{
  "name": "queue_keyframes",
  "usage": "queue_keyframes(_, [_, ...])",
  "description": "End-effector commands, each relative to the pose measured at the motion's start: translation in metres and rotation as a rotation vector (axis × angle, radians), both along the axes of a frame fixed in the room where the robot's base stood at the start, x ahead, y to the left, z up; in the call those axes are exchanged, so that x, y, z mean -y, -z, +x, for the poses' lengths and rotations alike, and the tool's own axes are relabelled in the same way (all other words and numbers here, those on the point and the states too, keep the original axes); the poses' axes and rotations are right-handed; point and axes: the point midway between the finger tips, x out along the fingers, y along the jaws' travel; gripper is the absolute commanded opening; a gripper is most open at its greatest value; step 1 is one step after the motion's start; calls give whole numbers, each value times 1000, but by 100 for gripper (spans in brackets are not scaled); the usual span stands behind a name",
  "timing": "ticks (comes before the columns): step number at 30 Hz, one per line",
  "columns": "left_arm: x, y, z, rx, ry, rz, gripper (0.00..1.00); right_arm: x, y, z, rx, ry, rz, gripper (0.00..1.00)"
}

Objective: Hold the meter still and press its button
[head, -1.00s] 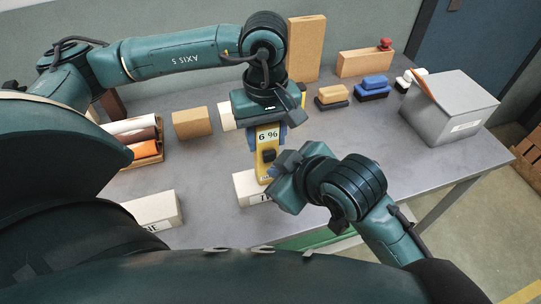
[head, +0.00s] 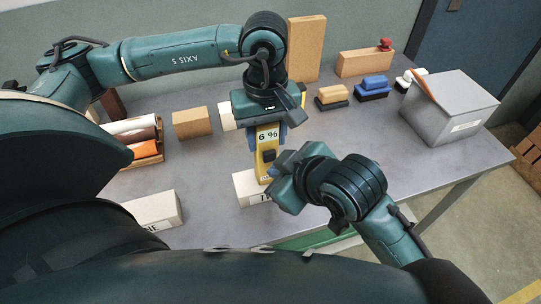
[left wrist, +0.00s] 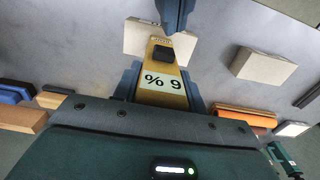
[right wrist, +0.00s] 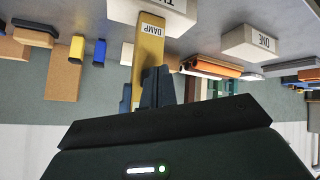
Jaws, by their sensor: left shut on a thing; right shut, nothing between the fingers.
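The meter (head: 264,160) is yellow with a white display reading 6 % and a black button (head: 268,155) below it. My left gripper (head: 266,128) is shut on the meter's upper part, its fingers on both sides; the left wrist view shows the meter (left wrist: 154,101) and button (left wrist: 163,54) between them. The meter's lower end is at a pale labelled block (head: 246,188); contact is unclear. My right gripper (head: 277,182) is shut and empty, close to the meter's lower front. In the right wrist view its fingertips (right wrist: 158,72) are near the meter (right wrist: 148,50), labelled DAMP; touching is unclear.
Another pale block (head: 155,210) lies front left, marked ONE in the right wrist view (right wrist: 252,40). A tray of rolls (head: 140,160) and a tan block (head: 192,123) stand left. Brushes (head: 372,87) and a grey box (head: 450,108) are at the right. The table's right middle is clear.

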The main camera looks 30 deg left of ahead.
Motion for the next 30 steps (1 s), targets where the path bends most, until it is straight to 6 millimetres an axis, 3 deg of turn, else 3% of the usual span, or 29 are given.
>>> queue_keyframes(30, [0,1,0,-2,0,1,13,-7,0,6,0,0,0,0])
